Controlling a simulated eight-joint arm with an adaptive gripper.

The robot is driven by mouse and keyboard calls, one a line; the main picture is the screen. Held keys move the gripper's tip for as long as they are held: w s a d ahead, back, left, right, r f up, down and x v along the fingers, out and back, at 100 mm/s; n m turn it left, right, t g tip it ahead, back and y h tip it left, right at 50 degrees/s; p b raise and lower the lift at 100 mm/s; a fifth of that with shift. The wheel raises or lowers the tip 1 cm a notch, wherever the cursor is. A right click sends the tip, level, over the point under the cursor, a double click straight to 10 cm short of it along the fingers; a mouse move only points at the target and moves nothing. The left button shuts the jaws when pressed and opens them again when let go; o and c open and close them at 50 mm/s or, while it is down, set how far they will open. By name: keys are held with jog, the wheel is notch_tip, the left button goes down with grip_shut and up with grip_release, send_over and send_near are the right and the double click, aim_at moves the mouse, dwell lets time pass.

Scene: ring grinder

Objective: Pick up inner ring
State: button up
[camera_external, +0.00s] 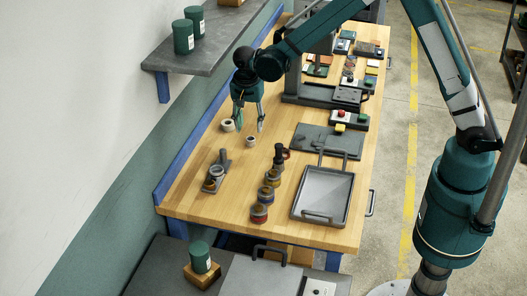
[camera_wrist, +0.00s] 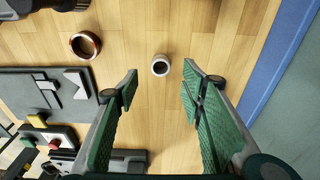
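Two small pale rings lie on the wooden bench near my gripper (camera_external: 247,119). One ring (camera_external: 250,141) is nearer the front, and the other ring (camera_external: 228,125) is beside the left finger. In the wrist view one small pale ring (camera_wrist: 161,66) with a dark hole lies beyond the fingertips, roughly between them. I cannot tell for sure which ring is the inner ring. My gripper (camera_wrist: 160,82) is open, pointing down, with nothing between its green fingers. The second pale ring does not show in the wrist view.
A reddish-brown ring (camera_wrist: 86,45) lies left of the pale ring. A grey mat (camera_external: 315,138) is to the right. Several coloured cylinders (camera_external: 265,193), a dark tool (camera_external: 216,172) and a metal tray (camera_external: 323,193) are nearer the front. A blue rail (camera_external: 200,130) edges the bench.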

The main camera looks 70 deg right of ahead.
aim_at(250, 139)
jog(key=shift+d+f, duration=0.15)
jog(key=shift+f, duration=1.1)
jog(key=shift+f, duration=0.1)
jog(key=shift+d+f, duration=0.2)
jog(key=shift+f, duration=1.05)
jog(key=shift+d+f, duration=0.2)
jog(key=shift+f, duration=1)
jog(key=shift+c, duration=0.7)
jog(key=c, duration=0.9)
